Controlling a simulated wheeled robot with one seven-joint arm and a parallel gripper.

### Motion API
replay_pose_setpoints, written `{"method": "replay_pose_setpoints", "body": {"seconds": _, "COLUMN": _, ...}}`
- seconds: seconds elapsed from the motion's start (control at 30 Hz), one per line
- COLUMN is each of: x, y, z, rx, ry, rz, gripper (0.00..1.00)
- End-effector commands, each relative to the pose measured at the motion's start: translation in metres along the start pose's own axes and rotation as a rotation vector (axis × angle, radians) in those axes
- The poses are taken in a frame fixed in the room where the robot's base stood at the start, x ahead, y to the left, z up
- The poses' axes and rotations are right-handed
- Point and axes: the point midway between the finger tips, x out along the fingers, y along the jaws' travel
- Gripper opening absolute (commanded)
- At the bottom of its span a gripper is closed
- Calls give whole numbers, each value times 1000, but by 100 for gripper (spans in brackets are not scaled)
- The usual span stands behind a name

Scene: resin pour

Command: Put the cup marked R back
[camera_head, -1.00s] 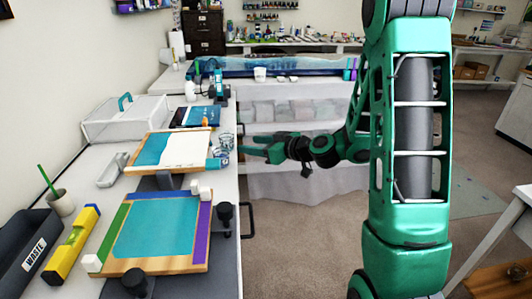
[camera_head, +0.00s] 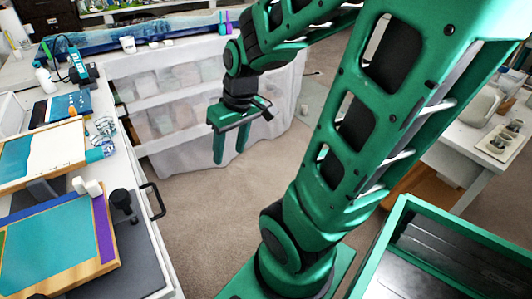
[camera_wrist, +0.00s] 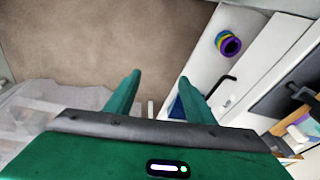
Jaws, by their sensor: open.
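My gripper (camera_head: 231,150) hangs fingers down over the carpet, to the right of the bench. It is open, with nothing between its fingers (camera_wrist: 159,85) in the wrist view. No letter R can be read on any cup. Clear cups (camera_head: 105,126) stand at the right edge of the left bench, apart from my gripper. A white cup (camera_head: 128,44) stands on the back table. Small cups (camera_head: 497,143) sit in a tray at the far right; their marks are too small to read.
A framed board with a teal panel (camera_head: 50,245) lies on the left bench. A black bench handle (camera_head: 153,200) sticks out toward the floor. Covered shelves (camera_head: 170,105) stand behind my gripper. Open carpet (camera_head: 200,205) lies between. A multicoloured ring-shaped item (camera_wrist: 228,43) shows in the wrist view.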

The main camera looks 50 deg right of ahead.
Motion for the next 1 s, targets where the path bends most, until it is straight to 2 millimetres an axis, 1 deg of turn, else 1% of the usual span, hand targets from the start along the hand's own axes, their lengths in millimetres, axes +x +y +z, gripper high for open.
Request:
{"method": "replay_pose_setpoints", "body": {"seconds": 0.03, "x": -12, "y": 8, "z": 19, "rx": 78, "ry": -33, "rz": 29, "gripper": 49}}
{"method": "replay_pose_setpoints", "body": {"seconds": 0.1, "x": -26, "y": 17, "z": 46, "rx": 194, "ry": -87, "rz": 65, "gripper": 49}}
{"method": "replay_pose_setpoints", "body": {"seconds": 0.2, "x": -41, "y": 25, "z": 76, "rx": 326, "ry": -143, "rz": 100, "gripper": 49}}
{"method": "replay_pose_setpoints", "body": {"seconds": 0.33, "x": -51, "y": 32, "z": 97, "rx": 426, "ry": -183, "rz": 122, "gripper": 49}}
{"method": "replay_pose_setpoints", "body": {"seconds": 0.47, "x": -54, "y": 32, "z": 102, "rx": 451, "ry": -193, "rz": 127, "gripper": 49}}
{"method": "replay_pose_setpoints", "body": {"seconds": 1.0, "x": -53, "y": 32, "z": 102, "rx": 447, "ry": -193, "rz": 126, "gripper": 49}}
